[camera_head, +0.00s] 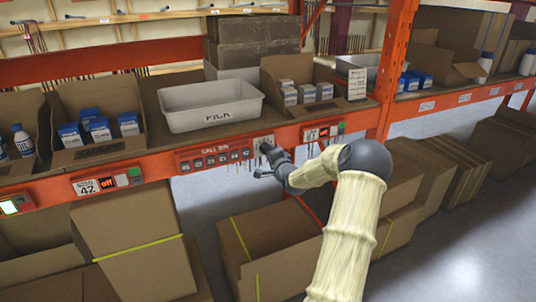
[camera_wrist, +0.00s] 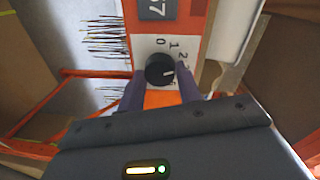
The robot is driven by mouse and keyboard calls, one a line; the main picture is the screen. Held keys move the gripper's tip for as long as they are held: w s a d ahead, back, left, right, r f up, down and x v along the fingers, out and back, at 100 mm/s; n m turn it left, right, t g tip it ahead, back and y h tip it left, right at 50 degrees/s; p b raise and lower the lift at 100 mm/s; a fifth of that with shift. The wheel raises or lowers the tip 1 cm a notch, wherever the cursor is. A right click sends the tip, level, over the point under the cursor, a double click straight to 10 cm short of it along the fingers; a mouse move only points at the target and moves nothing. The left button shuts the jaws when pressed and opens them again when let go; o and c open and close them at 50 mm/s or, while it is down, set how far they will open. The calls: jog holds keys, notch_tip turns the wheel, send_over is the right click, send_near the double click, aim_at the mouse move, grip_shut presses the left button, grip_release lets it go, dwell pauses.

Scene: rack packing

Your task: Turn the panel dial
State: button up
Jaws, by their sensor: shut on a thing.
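The panel dial (camera_wrist: 160,69) is a round black knob with a white pointer mark, in the middle of the wrist view. Numbers 0, 1 and 2 are printed in an arc around it on a pale plate; the white mark lies toward the lower right of the knob in that picture. My gripper (camera_wrist: 160,80) has one finger on each side of the dial and is shut on it. In the head view my gripper (camera_head: 265,160) reaches the orange shelf beam beside the call bin panel (camera_head: 212,159), and the dial is hidden behind it.
A white bin marked PICK (camera_head: 210,105) stands on the shelf above the beam. Cardboard boxes with blue-and-white packs stand on either side of it. A display panel (camera_head: 322,132) is on the beam just right of my gripper. Large cartons (camera_head: 270,250) sit below.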

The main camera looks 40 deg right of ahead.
jog(key=shift+d+f+m+y+b, duration=0.1)
jog(key=shift+m+y+b, duration=0.25)
jog(key=shift+m, duration=2)
jog(key=shift+d+m+y+b, duration=0.1)
jog(key=shift+m+y+b, duration=0.2)
jog(key=shift+m, duration=2.05)
jog(key=o, duration=1)
jog(key=shift+s+a, duration=0.1)
jog(key=b+v, duration=0.5)
jog(key=v, duration=1.2)
jog(key=shift+s+a+f, duration=0.1)
jog(key=shift+s+f, duration=0.05)
jog(key=shift+s, duration=0.05)
